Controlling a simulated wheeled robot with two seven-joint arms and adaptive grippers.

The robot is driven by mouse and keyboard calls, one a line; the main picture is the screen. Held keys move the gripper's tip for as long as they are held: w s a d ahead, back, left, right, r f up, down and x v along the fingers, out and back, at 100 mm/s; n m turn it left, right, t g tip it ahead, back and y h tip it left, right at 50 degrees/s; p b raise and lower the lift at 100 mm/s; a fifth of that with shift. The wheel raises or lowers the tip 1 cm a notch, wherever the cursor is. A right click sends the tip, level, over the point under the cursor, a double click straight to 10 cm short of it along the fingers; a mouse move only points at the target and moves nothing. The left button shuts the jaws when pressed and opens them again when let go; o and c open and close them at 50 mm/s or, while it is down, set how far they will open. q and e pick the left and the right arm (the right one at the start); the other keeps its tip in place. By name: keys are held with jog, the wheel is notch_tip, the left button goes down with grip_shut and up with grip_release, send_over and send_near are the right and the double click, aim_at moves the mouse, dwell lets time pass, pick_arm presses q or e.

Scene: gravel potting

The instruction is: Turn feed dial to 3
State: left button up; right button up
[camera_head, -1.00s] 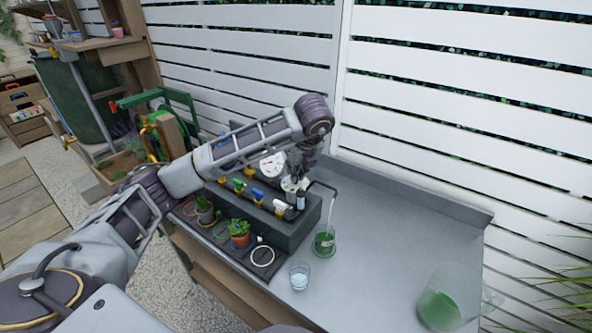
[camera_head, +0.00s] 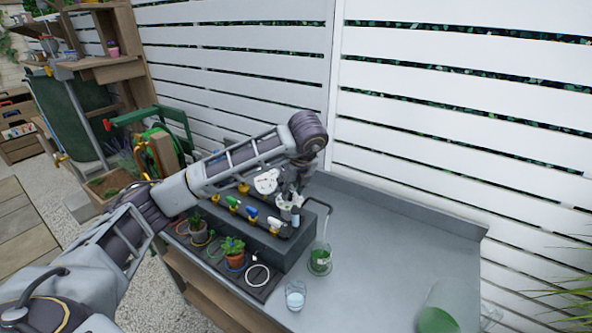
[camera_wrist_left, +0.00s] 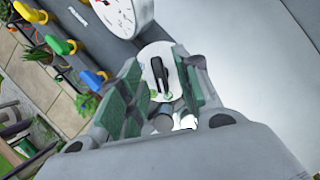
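The feed dial (camera_wrist_left: 157,72) shows in the left wrist view as a small white disc with a black pointer knob and green marks; its numbers are too small to read. My left gripper (camera_wrist_left: 162,88) has its two green-padded fingers apart, one on each side of the knob, with a gap still visible. Whether a pad touches the dial I cannot tell. In the head view my left gripper (camera_head: 288,205) is over the right end of the dark grey manifold block (camera_head: 283,250), mostly hiding the dial. My right gripper is not in view.
A white round gauge (camera_head: 266,181) stands beside the gripper. Coloured valves, including a blue one (camera_head: 252,211), line the block. A jar of green liquid (camera_head: 320,262) with a bent tube, a small glass (camera_head: 295,296) and a jug (camera_head: 440,312) stand on the bench (camera_head: 390,240).

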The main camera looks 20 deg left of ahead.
pick_arm(q)
jog(key=v, duration=1.1)
jog(key=shift+r, duration=0.35)
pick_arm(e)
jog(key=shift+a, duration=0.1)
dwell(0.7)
pick_arm(q)
jog(key=shift+r, duration=0.1)
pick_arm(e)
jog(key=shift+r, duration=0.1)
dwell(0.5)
